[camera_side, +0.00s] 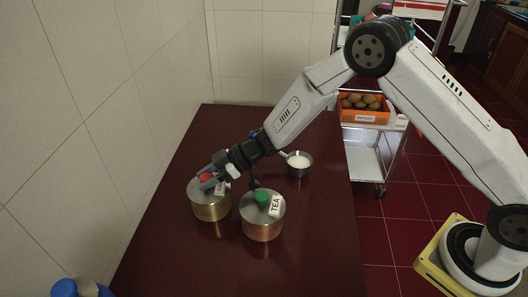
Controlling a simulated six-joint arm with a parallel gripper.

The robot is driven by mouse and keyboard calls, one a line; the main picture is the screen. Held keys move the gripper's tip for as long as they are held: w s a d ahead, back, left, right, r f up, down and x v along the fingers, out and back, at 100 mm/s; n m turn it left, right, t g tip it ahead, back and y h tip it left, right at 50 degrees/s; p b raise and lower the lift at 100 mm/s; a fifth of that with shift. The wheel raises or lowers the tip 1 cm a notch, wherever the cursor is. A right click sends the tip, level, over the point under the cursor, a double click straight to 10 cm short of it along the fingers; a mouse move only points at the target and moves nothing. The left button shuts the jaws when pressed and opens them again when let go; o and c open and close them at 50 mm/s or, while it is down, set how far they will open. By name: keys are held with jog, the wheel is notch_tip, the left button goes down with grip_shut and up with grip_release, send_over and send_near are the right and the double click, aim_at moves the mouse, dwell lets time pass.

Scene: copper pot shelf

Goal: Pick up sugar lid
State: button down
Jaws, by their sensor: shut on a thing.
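A brass pot (210,208) stands on the dark red table, with a metal lid (196,189) that has a red knob (205,177). Its white label is mostly hidden by my gripper, so I cannot read it; I take this as the sugar pot. My gripper (207,180) reaches in from the upper right and is shut on the red knob. The lid appears to sit on the pot rim; I see no clear gap.
A copper pot (262,228) with a green knob and a TEA label stands close on the right. A small metal cup (299,165) with white contents stands behind. A tiled wall (120,110) borders the left. The front of the table (240,275) is clear.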

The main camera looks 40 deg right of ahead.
jog(key=shift+r, duration=0.15)
jog(key=shift+r, duration=0.75)
jog(key=s+d+r, duration=0.5)
jog(key=s+r, duration=0.6)
jog(key=s, duration=0.2)
jog(key=shift+r, duration=0.1)
dwell(0.4)
